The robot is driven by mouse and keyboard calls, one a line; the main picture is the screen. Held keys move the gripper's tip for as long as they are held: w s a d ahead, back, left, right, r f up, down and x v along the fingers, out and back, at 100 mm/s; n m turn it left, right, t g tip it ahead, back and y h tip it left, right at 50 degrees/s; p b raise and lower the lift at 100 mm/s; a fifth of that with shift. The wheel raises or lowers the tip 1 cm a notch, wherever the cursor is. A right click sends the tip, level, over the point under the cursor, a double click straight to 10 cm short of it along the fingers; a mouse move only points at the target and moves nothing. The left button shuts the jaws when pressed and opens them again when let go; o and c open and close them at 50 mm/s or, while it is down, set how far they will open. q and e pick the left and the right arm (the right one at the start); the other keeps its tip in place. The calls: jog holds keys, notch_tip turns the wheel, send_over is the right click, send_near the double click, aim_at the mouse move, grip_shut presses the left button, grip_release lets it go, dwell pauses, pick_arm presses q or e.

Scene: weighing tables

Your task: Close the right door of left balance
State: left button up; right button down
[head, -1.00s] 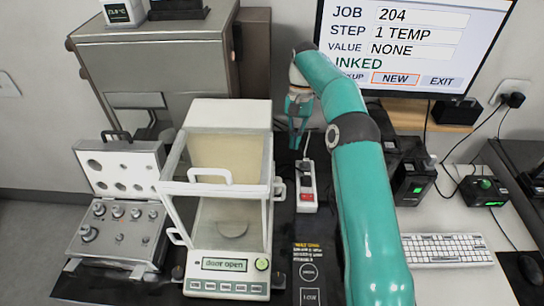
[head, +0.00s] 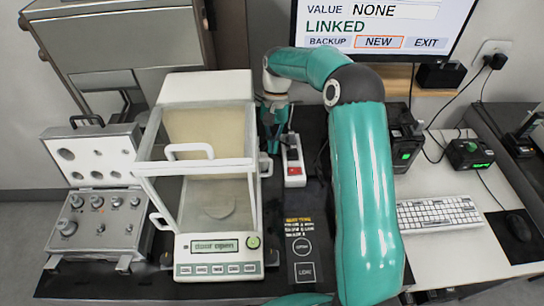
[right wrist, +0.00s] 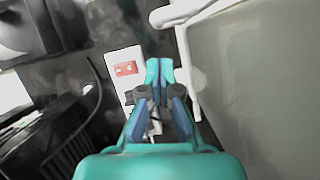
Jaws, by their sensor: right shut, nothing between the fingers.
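The left balance (head: 230,246) is a white box with clear walls, and its display reads "door open". On its right side a white handle (head: 266,165) sits farther back than the handle on the left side, so the right door appears slid back. My right gripper (head: 271,148) is shut and empty, pointing down just outside the balance's right side, near that handle. In the right wrist view the shut fingers (right wrist: 166,72) are just left of the white handle (right wrist: 187,75), with a small or no gap; contact is unclear. My left gripper is out of view.
A power strip (head: 293,160) with a red switch lies just right of the gripper. An open weight case (head: 96,222) stands left of the balance. A keyboard (head: 438,213) and a monitor (head: 385,28) are to the right.

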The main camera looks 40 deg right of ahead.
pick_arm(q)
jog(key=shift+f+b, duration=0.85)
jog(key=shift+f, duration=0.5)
pick_arm(e)
jog(key=shift+s+a, duration=0.9)
jog(key=shift+a, duration=0.15)
